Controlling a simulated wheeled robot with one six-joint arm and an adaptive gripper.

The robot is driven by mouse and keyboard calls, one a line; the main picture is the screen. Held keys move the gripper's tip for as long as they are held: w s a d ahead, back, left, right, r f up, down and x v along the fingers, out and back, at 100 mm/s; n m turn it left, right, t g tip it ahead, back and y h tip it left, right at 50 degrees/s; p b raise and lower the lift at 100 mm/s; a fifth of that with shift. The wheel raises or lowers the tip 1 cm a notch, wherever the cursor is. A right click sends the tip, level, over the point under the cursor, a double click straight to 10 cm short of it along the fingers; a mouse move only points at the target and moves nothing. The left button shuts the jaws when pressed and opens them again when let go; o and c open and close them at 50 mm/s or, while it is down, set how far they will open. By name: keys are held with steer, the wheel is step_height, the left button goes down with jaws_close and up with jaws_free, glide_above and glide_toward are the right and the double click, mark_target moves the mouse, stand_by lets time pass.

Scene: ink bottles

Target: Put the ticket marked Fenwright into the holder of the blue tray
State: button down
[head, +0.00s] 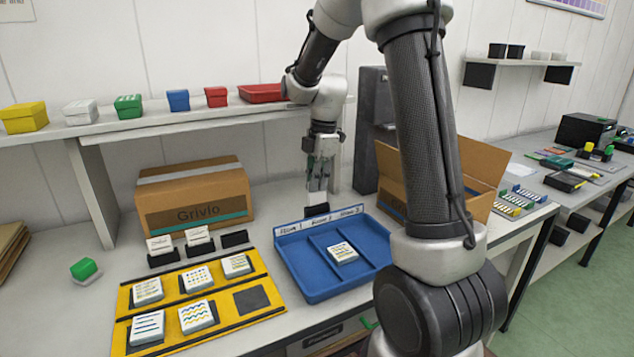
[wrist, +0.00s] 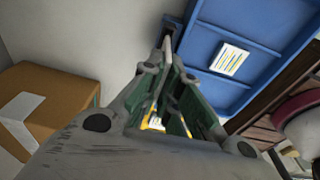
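The blue tray (head: 292,279) lies on the bench with a labelled back rim and one striped tile (head: 343,252) in its middle compartment. A black holder (head: 317,210) stands at the tray's back edge. My gripper (head: 318,187) points down over this holder, shut on a white ticket (head: 317,198). The ticket is at the holder, its lower edge in or just above the slot; I cannot tell which. Its lettering is not readable. In the wrist view my gripper (wrist: 167,60) shows green-padded fingers close to the tray (wrist: 213,45), the ticket seen edge-on.
Two black holders with white tickets (head: 160,245) (head: 198,236) and an empty holder (head: 235,239) stand behind a yellow board (head: 270,304) with several tiles. A Grivlo carton (head: 193,200) is left of my gripper, an open carton (head: 480,170) to the right. A shelf (head: 150,128) runs behind.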

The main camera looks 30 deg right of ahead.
steer(key=shift+f, duration=1.3)
stand_by(0.9)
steer(key=c, duration=1.6)
jaws_free()
steer(key=shift+o, duration=0.2)
steer(key=r, duration=0.4)
steer(key=d+r, duration=0.1)
steer(key=r, duration=0.7)
steer(key=shift+d, duration=0.25)
